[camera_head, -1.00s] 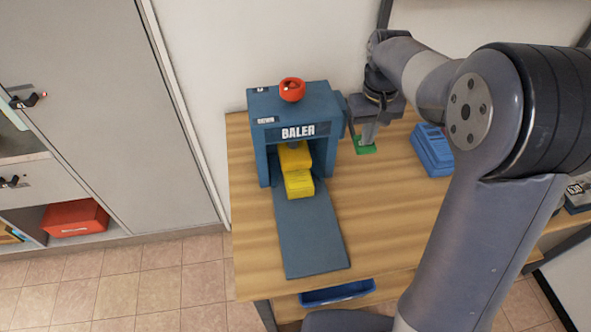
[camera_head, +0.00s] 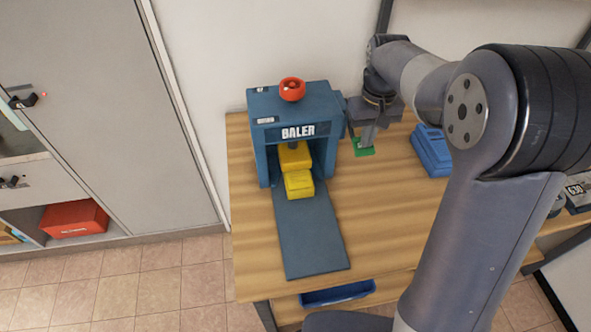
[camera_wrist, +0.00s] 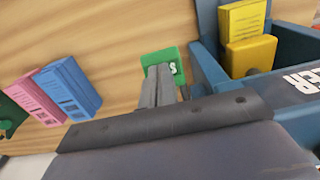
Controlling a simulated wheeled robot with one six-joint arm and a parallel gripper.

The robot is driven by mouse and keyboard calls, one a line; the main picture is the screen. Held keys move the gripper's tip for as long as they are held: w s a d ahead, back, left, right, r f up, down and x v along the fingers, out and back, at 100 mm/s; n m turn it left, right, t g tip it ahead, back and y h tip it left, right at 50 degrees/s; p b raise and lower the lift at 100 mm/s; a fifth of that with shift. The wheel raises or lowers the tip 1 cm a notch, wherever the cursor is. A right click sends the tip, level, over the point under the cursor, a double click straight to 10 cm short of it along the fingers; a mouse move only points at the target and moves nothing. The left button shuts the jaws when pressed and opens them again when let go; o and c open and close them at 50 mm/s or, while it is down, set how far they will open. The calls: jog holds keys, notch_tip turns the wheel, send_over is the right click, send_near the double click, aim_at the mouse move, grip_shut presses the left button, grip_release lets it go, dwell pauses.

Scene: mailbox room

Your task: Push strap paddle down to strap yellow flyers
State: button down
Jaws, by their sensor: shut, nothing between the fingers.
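The blue baler (camera_head: 260,105) stands on the wooden table with a red knob on top. Yellow flyers (camera_head: 298,184) lie at its opening, partly under a yellow block (camera_head: 294,156); both also show in the wrist view, the flyers (camera_wrist: 243,22) printed on top. The green strap paddle (camera_head: 364,150) sticks out low on the baler's right side. My gripper (camera_head: 367,140) is shut and empty, pointing down at the paddle. In the wrist view its fingertips (camera_wrist: 158,72) overlap the green paddle (camera_wrist: 162,55); whether they touch it I cannot tell.
Pink (camera_wrist: 45,95) and blue (camera_wrist: 70,85) stacks show in the wrist view. The baler's flat blue tray (camera_head: 312,235) runs toward the table's front edge. A grey cabinet (camera_head: 90,90) stands left.

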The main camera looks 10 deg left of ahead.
jog(key=shift+r, duration=0.1)
notch_tip(320, 180, up, 11)
jog(key=p, duration=0.9)
jog(key=shift+f, duration=0.25)
notch_tip(320, 180, down, 6)
jog(key=b, duration=0.5)
jog(key=shift+r, duration=0.15)
dwell(0.3)
